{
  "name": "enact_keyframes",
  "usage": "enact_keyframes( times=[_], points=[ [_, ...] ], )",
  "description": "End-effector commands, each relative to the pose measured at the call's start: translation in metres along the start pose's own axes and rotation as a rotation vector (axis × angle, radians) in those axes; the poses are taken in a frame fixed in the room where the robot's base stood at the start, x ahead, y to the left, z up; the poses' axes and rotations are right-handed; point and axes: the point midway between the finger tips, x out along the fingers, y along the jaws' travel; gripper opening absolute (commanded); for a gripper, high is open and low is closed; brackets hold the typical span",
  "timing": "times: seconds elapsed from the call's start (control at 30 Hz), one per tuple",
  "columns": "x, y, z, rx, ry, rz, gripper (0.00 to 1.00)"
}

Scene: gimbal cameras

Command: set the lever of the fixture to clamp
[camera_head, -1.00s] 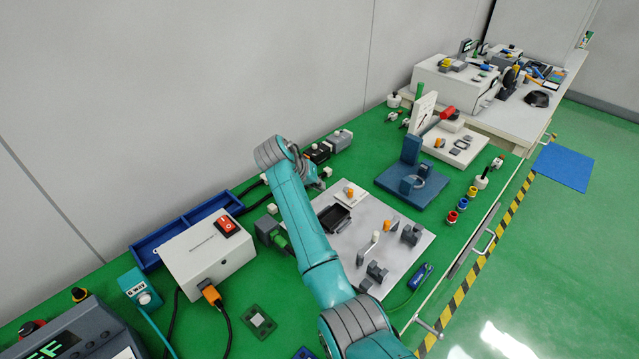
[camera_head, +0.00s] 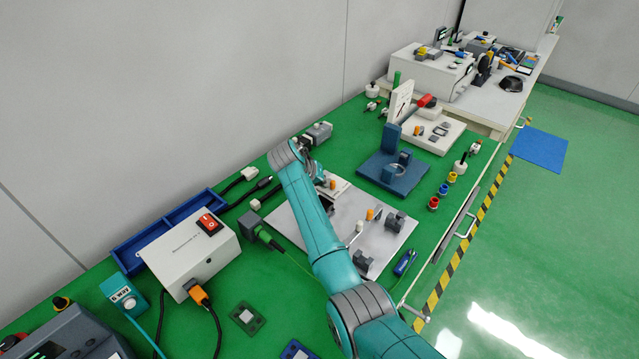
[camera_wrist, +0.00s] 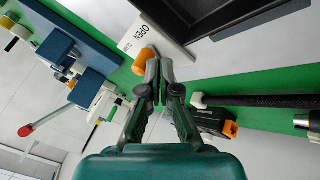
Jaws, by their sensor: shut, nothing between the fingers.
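The fixture is a grey plate (camera_head: 288,222) on the green bench. Near its far edge sits a small white label plate (camera_head: 343,188) with an orange knob (camera_head: 333,184), seemingly the lever's end. In the wrist view the label (camera_wrist: 138,35) reads OPEN, with a smaller second line I cannot read clearly. The orange knob (camera_wrist: 143,60) is right beside my gripper (camera_wrist: 158,62), on its left; I cannot tell if they touch. My gripper is shut and empty. In the head view my arm partly hides the plate, and the gripper (camera_head: 319,180) shows only small.
A black tray (camera_wrist: 205,14) sits on the plate close to my gripper. Grey clamp blocks (camera_head: 393,222) stand on the plate's right side. A blue stand (camera_head: 380,172) is beyond it. A white box with a red switch (camera_head: 187,258) and cables lie to the left.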

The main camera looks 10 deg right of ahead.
Motion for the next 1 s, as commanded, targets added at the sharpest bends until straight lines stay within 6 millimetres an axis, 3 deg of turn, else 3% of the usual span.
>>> enact_keyframes(
  times=[1.0],
  points=[
    [0.0018, 0.0059, 0.0035, -0.108, 0.058, -0.057, 0.0]
  ],
)
